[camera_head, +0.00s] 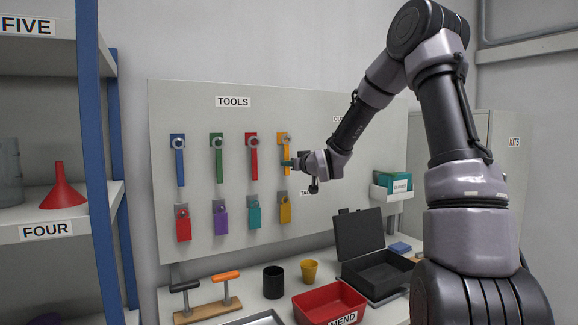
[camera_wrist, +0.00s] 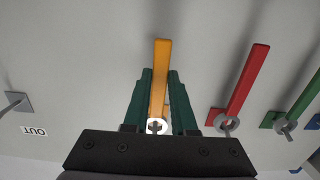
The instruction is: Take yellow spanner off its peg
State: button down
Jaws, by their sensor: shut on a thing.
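The yellow spanner (camera_head: 287,151) hangs upright at the right end of the top row on the tools board (camera_head: 235,175), its ring end at the top by its peg. In the wrist view the yellow spanner (camera_wrist: 163,55) runs between the green fingers of my gripper (camera_wrist: 160,78), which is shut on its handle. The ring end shows near the gripper body. I cannot tell whether the ring still sits around the peg. In the head view my gripper (camera_head: 290,163) reaches the handle from the right.
Red (camera_head: 254,160), green (camera_head: 218,160) and blue (camera_head: 180,162) spanners hang to the left. Several padlocks, one yellow (camera_head: 285,209), hang below. A bench with a red tray (camera_head: 330,302), an open black case (camera_head: 372,262) and cups stands beneath. A blue-post shelf (camera_head: 96,150) is at left.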

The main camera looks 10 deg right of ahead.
jog(key=f+v, duration=0.1)
jog(key=v, duration=0.9)
jog(key=shift+r, duration=0.35)
